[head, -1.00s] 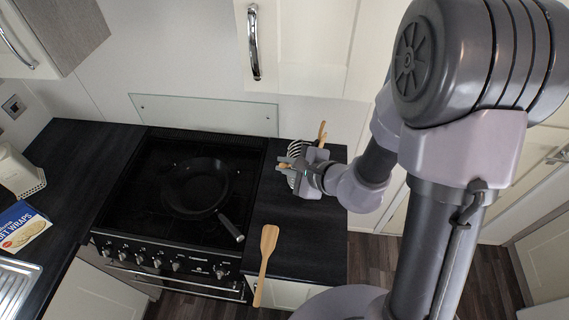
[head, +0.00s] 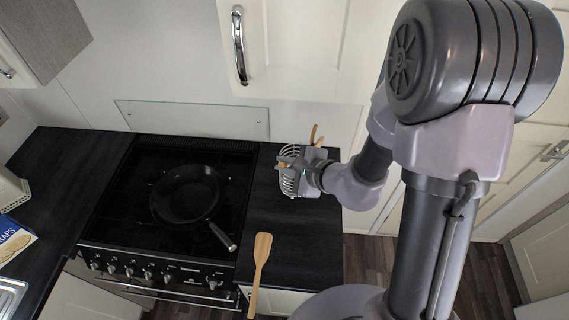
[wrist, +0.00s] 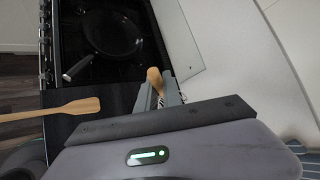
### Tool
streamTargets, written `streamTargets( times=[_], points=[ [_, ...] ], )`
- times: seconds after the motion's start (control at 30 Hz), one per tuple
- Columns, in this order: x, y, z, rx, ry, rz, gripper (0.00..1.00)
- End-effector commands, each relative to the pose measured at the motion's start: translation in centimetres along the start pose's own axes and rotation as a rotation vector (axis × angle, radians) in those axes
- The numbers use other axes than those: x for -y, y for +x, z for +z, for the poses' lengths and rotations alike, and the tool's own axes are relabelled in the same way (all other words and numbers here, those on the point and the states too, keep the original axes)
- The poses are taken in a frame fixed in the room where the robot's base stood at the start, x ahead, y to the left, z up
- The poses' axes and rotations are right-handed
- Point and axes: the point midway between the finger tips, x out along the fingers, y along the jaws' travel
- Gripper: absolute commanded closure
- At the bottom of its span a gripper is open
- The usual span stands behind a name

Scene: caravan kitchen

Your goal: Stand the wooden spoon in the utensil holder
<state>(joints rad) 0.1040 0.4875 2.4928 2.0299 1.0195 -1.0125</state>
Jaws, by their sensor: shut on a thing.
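My gripper (head: 291,167) is at the back right of the worktop, directly over the utensil holder. It is shut on the wooden spoon; the spoon's rounded tan head (wrist: 154,77) shows between the fingers in the wrist view (wrist: 159,97). The utensil holder (head: 289,181) is a slotted metal container, partly covered by my gripper in the head view. In the wrist view only a small part of it shows past the fingers. Wooden utensil ends (head: 315,134) stick up behind my gripper. How deep the spoon's lower end sits is hidden.
A wooden spatula (head: 262,250) lies on the dark worktop (head: 305,240), overhanging its front edge. A black frying pan (head: 186,194) is on the hob to the left, its handle pointing front right. A glass splashback (head: 192,118) stands behind. The worktop right of the spatula is clear.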

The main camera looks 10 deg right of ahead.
Motion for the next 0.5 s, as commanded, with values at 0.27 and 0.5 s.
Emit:
streamTargets(
  times=[0.27,0.5],
  points=[
    [-0.1,2.0,-2.0,-0.001,0.002,0.001,1.00],
    [-0.1,3.7,-3.6,-0.001,0.002,0.001,1.00]
  ],
)
